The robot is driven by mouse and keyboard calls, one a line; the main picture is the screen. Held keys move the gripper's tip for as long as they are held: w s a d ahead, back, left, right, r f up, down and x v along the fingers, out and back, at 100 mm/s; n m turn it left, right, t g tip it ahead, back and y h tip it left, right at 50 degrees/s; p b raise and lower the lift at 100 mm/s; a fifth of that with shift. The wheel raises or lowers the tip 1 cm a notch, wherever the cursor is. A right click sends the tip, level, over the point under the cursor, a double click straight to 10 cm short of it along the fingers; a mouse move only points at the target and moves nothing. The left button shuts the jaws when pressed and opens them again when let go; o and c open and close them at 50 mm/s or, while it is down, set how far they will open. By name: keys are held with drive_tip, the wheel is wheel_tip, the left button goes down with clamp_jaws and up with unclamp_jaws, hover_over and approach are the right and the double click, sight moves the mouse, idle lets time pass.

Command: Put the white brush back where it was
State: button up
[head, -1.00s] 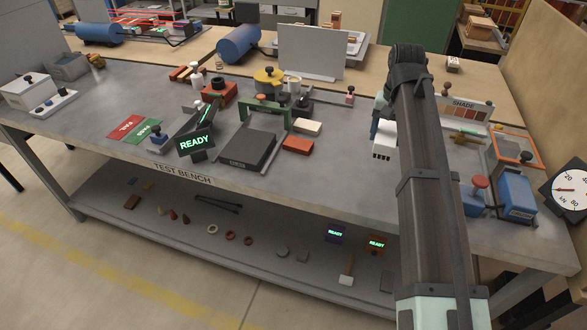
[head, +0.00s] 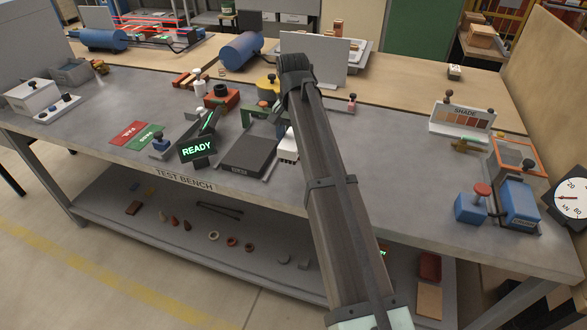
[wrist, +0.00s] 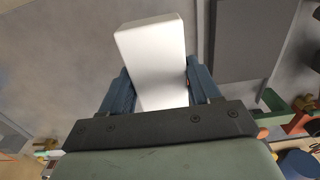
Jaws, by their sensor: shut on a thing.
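My gripper (wrist: 158,85) is shut on a plain white block (wrist: 155,50), with one blue finger on each side of it.
The test bench (head: 400,190) has bare room to the right of my arm. A green frame (head: 262,112) stands behind the plate. A READY display (head: 197,148) is to the left. A shade card (head: 463,118) and blue press (head: 518,203) stand at the right.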

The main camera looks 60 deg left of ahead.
sight(293, 138)
wheel_tip(293, 138, down, 9)
drive_tip(key=shift+r, duration=0.1)
idle(0.4)
drive_tip(key=shift+f, duration=0.25)
drive_tip(key=o, duration=1)
wheel_tip(293, 138, up, 12)
drive_tip(key=shift+r, duration=0.2)
drive_tip(key=shift+o, duration=0.5)
